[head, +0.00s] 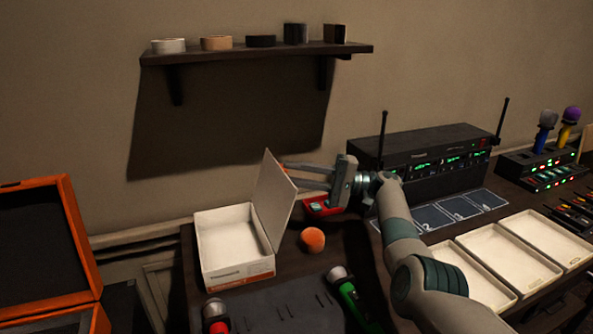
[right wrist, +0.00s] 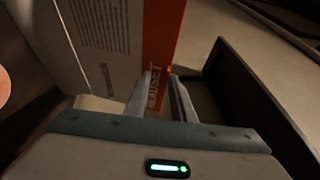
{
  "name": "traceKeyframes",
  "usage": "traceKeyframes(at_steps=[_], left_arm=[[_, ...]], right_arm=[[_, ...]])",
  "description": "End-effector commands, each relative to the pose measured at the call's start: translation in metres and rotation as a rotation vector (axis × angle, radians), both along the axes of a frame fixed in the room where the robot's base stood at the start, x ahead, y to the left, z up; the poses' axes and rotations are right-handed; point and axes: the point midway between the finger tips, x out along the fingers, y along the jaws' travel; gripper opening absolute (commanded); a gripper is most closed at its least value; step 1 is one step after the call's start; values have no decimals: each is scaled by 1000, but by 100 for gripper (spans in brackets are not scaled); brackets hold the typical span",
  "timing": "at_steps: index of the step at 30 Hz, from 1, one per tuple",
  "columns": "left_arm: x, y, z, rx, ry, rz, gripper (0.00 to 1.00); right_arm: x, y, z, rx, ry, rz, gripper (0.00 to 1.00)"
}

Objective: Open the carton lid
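The white carton (head: 232,276) stands open on the desk in the head view, its pale inside visible. I cannot tell whether the fingertips touch the lid. My left gripper is not in view.
An orange foam ball (head: 312,239) lies right of the carton. A red object (head: 318,208) lies below my right gripper. Microphones (head: 347,298) lie in front. A receiver rack (head: 440,160) and white trays (head: 498,256) stand right. An orange-edged case (head: 83,240) is left; a shelf (head: 260,51) hangs above.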

Motion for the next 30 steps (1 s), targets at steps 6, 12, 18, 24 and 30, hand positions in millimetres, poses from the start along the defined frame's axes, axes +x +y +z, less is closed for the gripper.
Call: traceKeyframes(at_steps=[6, 12, 18, 24, 30], left_arm=[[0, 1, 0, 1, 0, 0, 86], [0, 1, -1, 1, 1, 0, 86], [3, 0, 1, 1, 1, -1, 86], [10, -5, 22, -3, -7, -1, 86], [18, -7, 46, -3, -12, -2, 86]], right_arm=[[1, -1, 4, 4, -4, -2, 23], [2, -3, 5, 6, -5, -4, 23], [2, -18, 2, 7, -5, -5, 23], [2, -49, -5, 5, -5, -6, 23], [2, -87, -12, 5, -4, -6, 23]])
